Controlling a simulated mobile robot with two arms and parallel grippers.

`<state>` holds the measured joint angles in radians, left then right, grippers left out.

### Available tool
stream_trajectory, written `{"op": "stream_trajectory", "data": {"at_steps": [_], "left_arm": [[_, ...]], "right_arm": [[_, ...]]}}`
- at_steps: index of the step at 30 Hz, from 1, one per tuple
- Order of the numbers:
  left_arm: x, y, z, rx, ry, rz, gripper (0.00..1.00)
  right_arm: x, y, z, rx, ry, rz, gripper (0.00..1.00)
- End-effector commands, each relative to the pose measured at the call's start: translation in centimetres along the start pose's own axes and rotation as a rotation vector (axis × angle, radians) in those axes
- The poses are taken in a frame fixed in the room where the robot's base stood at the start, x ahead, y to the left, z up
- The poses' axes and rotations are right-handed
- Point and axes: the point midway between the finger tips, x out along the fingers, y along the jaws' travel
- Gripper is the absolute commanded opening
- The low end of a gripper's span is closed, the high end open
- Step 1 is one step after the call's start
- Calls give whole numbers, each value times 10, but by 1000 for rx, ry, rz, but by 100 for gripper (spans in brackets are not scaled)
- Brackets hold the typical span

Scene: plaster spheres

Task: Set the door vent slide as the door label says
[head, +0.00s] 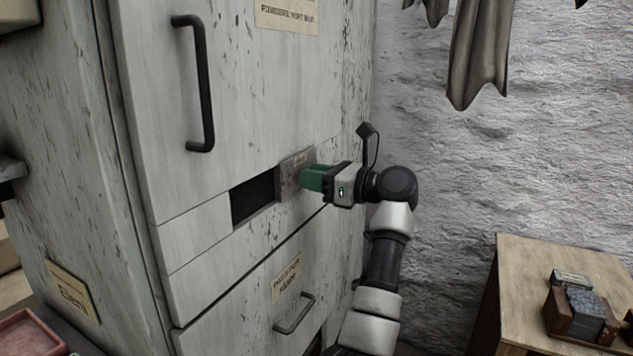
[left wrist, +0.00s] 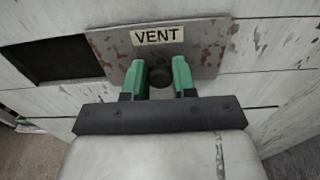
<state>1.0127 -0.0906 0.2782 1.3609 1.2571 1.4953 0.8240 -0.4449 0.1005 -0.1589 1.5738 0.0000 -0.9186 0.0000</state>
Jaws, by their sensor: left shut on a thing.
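The vent slide is a worn metal plate (head: 291,172) on the pale cabinet door, and it also shows in the left wrist view (left wrist: 208,48) with a "VENT" tag. A dark rectangular opening (head: 252,200) lies uncovered just left of the plate; it shows in the left wrist view too (left wrist: 55,58). My left gripper (head: 308,178) has its green fingers shut on the dark round knob (left wrist: 160,75) of the slide. A door label (head: 287,14) is cut off by the top edge; its lowest line is small and hard to read. My right gripper is not in view.
The door has a long dark handle (head: 204,85) above the vent. A drawer below has a small handle (head: 294,314) and a label (head: 286,279). A wooden table (head: 566,258) with a small box stands at right. Grey cloth (head: 480,55) hangs on the wall.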

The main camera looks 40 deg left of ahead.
Motion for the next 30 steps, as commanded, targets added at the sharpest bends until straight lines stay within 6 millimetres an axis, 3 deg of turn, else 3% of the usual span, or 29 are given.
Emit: {"op": "stream_trajectory", "data": {"at_steps": [5,6,11,21,30], "left_arm": [[0,-1,5,-5,-7,-7,0],[0,-1,5,-5,-7,-7,29],[0,0,4,-4,-6,-6,51],[-6,0,3,-3,-4,-5,51],[-61,-1,2,-3,-4,-9,51]], "right_arm": [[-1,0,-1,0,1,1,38],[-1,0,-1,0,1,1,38],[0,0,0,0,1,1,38],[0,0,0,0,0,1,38],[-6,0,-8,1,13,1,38]]}}
